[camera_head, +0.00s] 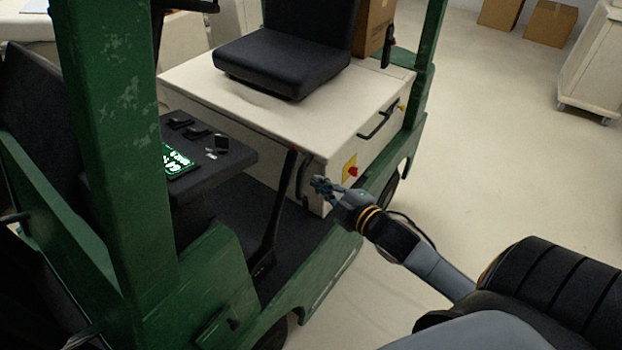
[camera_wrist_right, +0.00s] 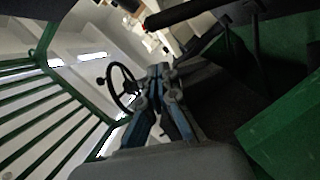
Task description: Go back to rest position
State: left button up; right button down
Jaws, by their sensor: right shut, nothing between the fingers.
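My right gripper (camera_head: 322,187) is shut and empty in the head view. It is beside the green forklift, in front of the white seat box (camera_head: 270,105) and a little left of the red knob (camera_head: 352,171) on its yellow plate. I cannot tell whether it touches anything there. In the right wrist view the fingers of my right gripper (camera_wrist_right: 158,75) are close together with nothing between them. My left gripper does not show in either view.
The forklift's green post (camera_head: 115,130) and black lever (camera_head: 280,205) stand left of my right gripper. A black seat (camera_head: 287,60) tops the box. Cardboard boxes (camera_head: 549,23) and a covered cart (camera_head: 592,62) stand at the back right. Floor on the right is clear.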

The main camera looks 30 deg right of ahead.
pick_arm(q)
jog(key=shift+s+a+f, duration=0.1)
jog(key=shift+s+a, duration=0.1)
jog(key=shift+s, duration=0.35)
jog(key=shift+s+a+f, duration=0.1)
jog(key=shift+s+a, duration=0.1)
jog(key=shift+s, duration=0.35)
pick_arm(e)
jog(key=shift+s, duration=0.5)
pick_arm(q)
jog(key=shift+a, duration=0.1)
pick_arm(e)
jog(key=shift+r, duration=0.1)
